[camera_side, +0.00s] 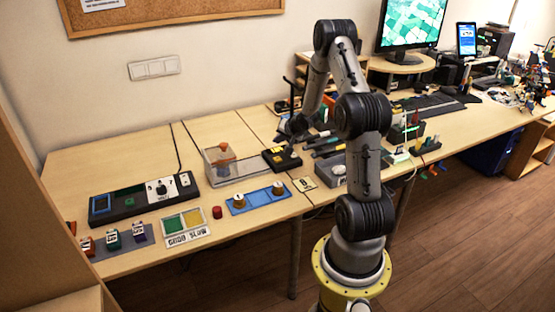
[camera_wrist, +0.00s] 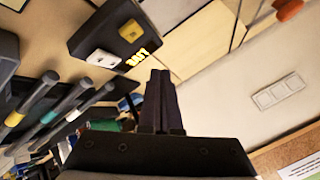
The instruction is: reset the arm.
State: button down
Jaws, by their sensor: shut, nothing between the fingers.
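My gripper (camera_wrist: 159,76) is shut and empty, with its two dark fingers pressed together in the wrist view. In the side view my gripper (camera_side: 297,125) hangs over the back middle of the table, above and behind a small black box (camera_side: 284,160). The black box also shows in the wrist view (camera_wrist: 112,22), with a yellow button, a white button and lit yellow characters. The fingers appear apart from it. The fingertips are small and dark in the side view.
A blue tray (camera_side: 258,198) holds two brass-coloured cylinders. Tools (camera_wrist: 48,105) lie beside the black box.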

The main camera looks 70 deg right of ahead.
jog(key=shift+w+a, duration=0.1)
jog(key=shift+w, duration=0.05)
jog(key=w+a+r+n+t, duration=0.25)
jog(key=w+a+r, duration=0.35)
jog(key=a+r, duration=0.45)
jog(key=w+a+r+n+t, duration=0.25)
jog(key=w+a+r, duration=0.5)
jog(key=r, duration=0.55)
jog(key=s+a+r+n+g+y, duration=0.1)
jog(key=s+a+r+n+y, duration=0.15)
jog(key=s+a, duration=0.6)
jog(key=s+a+r+n+y, duration=0.1)
jog(key=s+a+r+n, duration=0.4)
jog(key=a, duration=0.7)
jog(key=s+a+f+n+g+y, duration=0.1)
jog(key=s+a+f+n+g, duration=0.1)
jog(key=s+f, duration=0.2)
jog(key=s+a+f+n+g+y, duration=0.1)
jog(key=s+f, duration=0.4)
jog(key=s, duration=0.6)
jog(key=a+n+g, duration=0.1)
jog(key=g, duration=0.1)
jog(key=shift+f+g, duration=0.25)
jog(key=shift+g, duration=0.05)
